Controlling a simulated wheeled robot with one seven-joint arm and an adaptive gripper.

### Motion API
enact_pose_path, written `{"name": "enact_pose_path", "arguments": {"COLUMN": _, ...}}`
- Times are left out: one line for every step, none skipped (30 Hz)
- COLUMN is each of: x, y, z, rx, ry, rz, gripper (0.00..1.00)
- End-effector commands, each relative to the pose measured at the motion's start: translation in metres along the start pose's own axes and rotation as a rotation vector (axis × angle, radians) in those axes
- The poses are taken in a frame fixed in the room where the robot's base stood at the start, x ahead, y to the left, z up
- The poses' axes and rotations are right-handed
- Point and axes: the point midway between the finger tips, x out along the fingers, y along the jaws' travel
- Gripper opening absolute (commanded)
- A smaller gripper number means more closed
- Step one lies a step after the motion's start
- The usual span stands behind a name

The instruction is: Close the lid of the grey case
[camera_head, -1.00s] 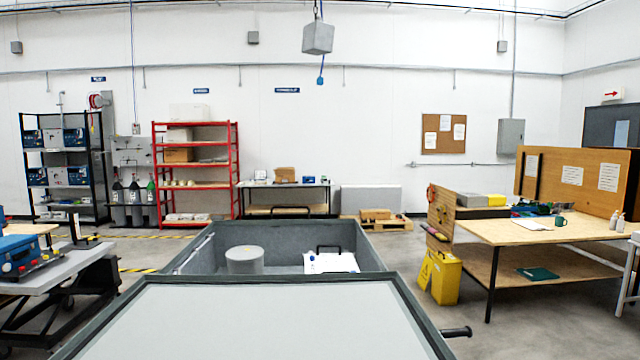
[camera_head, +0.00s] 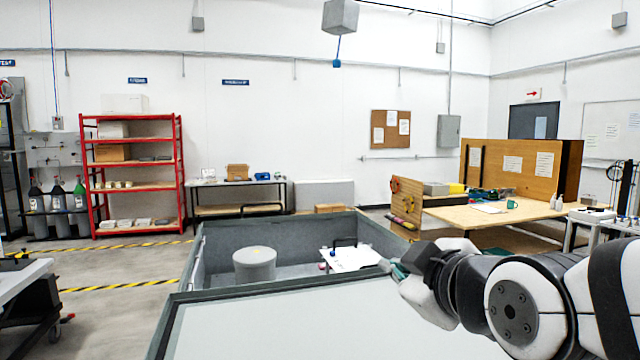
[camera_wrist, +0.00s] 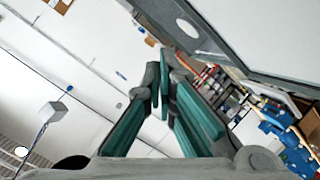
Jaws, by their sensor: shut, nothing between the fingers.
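The grey case (camera_head: 225,229) stands in front of me with its top open, and its inside shows. Its lid (camera_head: 300,322) is the pale panel with a dark rim on the near side, swung away from the opening. My gripper (camera_head: 392,268) is over the lid's far right corner, close to the rim; I cannot tell whether it touches. In the wrist view, the green fingers of my gripper (camera_wrist: 160,75) are together with nothing between them. A pale panel with a grey rim, probably the lid (camera_wrist: 280,35), fills the upper right there.
Inside the case are a grey cylinder (camera_head: 255,264) and a white item (camera_head: 350,259) with a dark handle shape by it. A wooden workbench (camera_head: 465,215) stands at the right, a red shelf (camera_head: 135,172) at the back left. A grey block (camera_head: 340,16) hangs overhead.

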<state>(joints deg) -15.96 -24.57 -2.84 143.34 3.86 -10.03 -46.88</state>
Motion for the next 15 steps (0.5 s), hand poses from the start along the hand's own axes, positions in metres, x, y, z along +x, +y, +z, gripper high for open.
{"name": "enact_pose_path", "arguments": {"x": 0.02, "y": -0.003, "z": -0.009, "rx": -0.077, "ry": 0.057, "rz": 0.033, "gripper": 0.0}}
{"name": "enact_pose_path", "arguments": {"x": 0.027, "y": -0.001, "z": -0.015, "rx": -0.123, "ry": 0.091, "rz": 0.062, "gripper": 0.0}}
{"name": "enact_pose_path", "arguments": {"x": 0.035, "y": 0.0, "z": -0.025, "rx": -0.184, "ry": 0.134, "rz": 0.101, "gripper": 0.0}}
{"name": "enact_pose_path", "arguments": {"x": 0.041, "y": 0.001, "z": -0.031, "rx": -0.227, "ry": 0.163, "rz": 0.131, "gripper": 0.0}}
{"name": "enact_pose_path", "arguments": {"x": 0.045, "y": 0.001, "z": -0.038, "rx": -0.269, "ry": 0.191, "rz": 0.161, "gripper": 0.0}}
{"name": "enact_pose_path", "arguments": {"x": 0.051, "y": 0.001, "z": -0.046, "rx": -0.324, "ry": 0.224, "rz": 0.203, "gripper": 0.0}}
{"name": "enact_pose_path", "arguments": {"x": 0.055, "y": 0.002, "z": -0.051, "rx": -0.364, "ry": 0.248, "rz": 0.237, "gripper": 0.0}}
{"name": "enact_pose_path", "arguments": {"x": 0.058, "y": 0.002, "z": -0.057, "rx": -0.402, "ry": 0.269, "rz": 0.27, "gripper": 0.0}}
{"name": "enact_pose_path", "arguments": {"x": 0.062, "y": 0.002, "z": -0.064, "rx": -0.451, "ry": 0.295, "rz": 0.315, "gripper": 0.0}}
{"name": "enact_pose_path", "arguments": {"x": 0.064, "y": 0.002, "z": -0.068, "rx": -0.486, "ry": 0.312, "rz": 0.349, "gripper": 0.0}}
{"name": "enact_pose_path", "arguments": {"x": 0.065, "y": 0.001, "z": -0.073, "rx": -0.518, "ry": 0.328, "rz": 0.381, "gripper": 0.0}}
{"name": "enact_pose_path", "arguments": {"x": 0.067, "y": 0.001, "z": -0.078, "rx": -0.56, "ry": 0.345, "rz": 0.425, "gripper": 0.0}}
{"name": "enact_pose_path", "arguments": {"x": 0.068, "y": 0.0, "z": -0.082, "rx": -0.588, "ry": 0.357, "rz": 0.455, "gripper": 0.0}}
{"name": "enact_pose_path", "arguments": {"x": 0.068, "y": 0.0, "z": -0.086, "rx": -0.615, "ry": 0.368, "rz": 0.486, "gripper": 0.0}}
{"name": "enact_pose_path", "arguments": {"x": 0.068, "y": -0.001, "z": -0.09, "rx": -0.646, "ry": 0.379, "rz": 0.522, "gripper": 0.0}}
